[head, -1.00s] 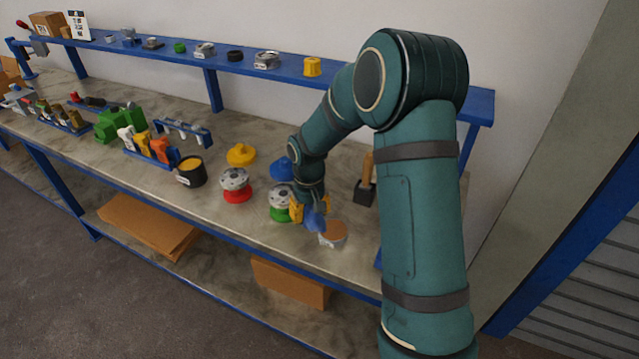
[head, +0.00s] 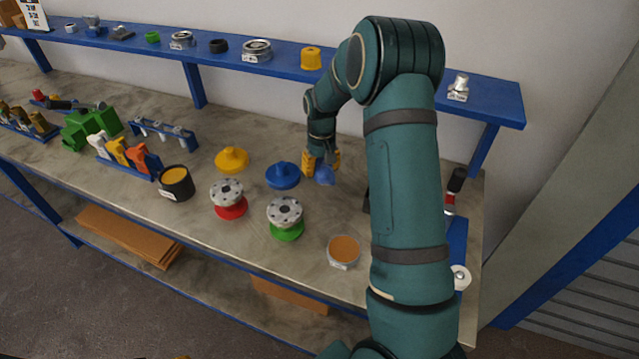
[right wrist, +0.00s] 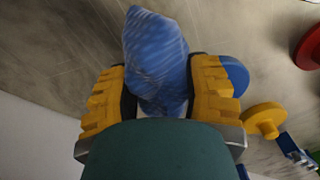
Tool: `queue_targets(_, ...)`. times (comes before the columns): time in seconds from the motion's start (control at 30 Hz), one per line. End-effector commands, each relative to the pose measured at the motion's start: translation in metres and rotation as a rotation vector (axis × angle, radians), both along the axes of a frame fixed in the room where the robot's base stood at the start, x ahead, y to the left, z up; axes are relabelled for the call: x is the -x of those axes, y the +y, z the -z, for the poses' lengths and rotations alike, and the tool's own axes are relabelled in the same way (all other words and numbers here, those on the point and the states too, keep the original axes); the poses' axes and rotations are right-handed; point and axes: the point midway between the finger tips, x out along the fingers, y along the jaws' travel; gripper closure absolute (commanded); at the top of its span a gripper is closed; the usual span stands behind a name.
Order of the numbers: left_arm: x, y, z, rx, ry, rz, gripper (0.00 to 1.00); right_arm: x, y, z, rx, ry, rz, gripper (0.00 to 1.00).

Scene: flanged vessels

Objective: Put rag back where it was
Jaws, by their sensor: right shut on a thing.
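A blue rag (head: 325,174) is pinched between the yellow fingers of my right gripper (head: 322,161). In the right wrist view the bunched rag (right wrist: 158,60) hangs out between the two fingertips (right wrist: 160,88). My right gripper is over the back part of the workbench (head: 250,262), just right of a blue flanged lid (head: 283,176). I cannot tell whether the rag touches the bench top. My left gripper is not in view.
A silver flanged vessel on a green base (head: 285,217) and one on a red base (head: 228,198) stand in front. A tin with a brown top (head: 344,251) is near the front edge. A yellow lid (head: 232,159) and a black pot (head: 176,183) stand left. A blue shelf (head: 380,75) runs behind.

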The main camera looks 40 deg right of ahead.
Motion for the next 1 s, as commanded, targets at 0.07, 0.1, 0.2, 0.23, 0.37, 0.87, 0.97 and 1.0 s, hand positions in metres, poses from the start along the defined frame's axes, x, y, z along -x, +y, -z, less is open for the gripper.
queue_targets(0.07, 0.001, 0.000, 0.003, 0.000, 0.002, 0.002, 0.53, 0.001, 0.000, 0.016, -0.001, 0.003, 0.001, 0.82)
queue_targets(0.1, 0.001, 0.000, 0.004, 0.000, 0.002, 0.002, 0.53, 0.000, 0.000, 0.020, -0.001, 0.002, 0.001, 0.82)
queue_targets(0.2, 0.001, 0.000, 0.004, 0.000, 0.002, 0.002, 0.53, 0.000, 0.000, 0.027, 0.000, 0.001, 0.001, 0.82)
queue_targets(0.23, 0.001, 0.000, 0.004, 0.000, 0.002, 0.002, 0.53, 0.000, 0.000, 0.028, 0.000, 0.000, 0.001, 0.82)
queue_targets(0.37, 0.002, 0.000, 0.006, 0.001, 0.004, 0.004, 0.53, 0.000, 0.000, 0.040, 0.000, 0.001, 0.000, 0.82)
queue_targets(0.87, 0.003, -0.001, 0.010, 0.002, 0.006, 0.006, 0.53, 0.000, 0.000, 0.066, 0.000, -0.001, 0.000, 0.82)
queue_targets(0.97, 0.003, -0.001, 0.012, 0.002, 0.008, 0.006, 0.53, 0.000, 0.000, 0.068, 0.000, -0.001, 0.000, 0.39)
queue_targets(1.0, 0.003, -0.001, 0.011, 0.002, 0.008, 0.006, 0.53, 0.000, 0.000, 0.067, 0.000, -0.001, 0.000, 0.25)
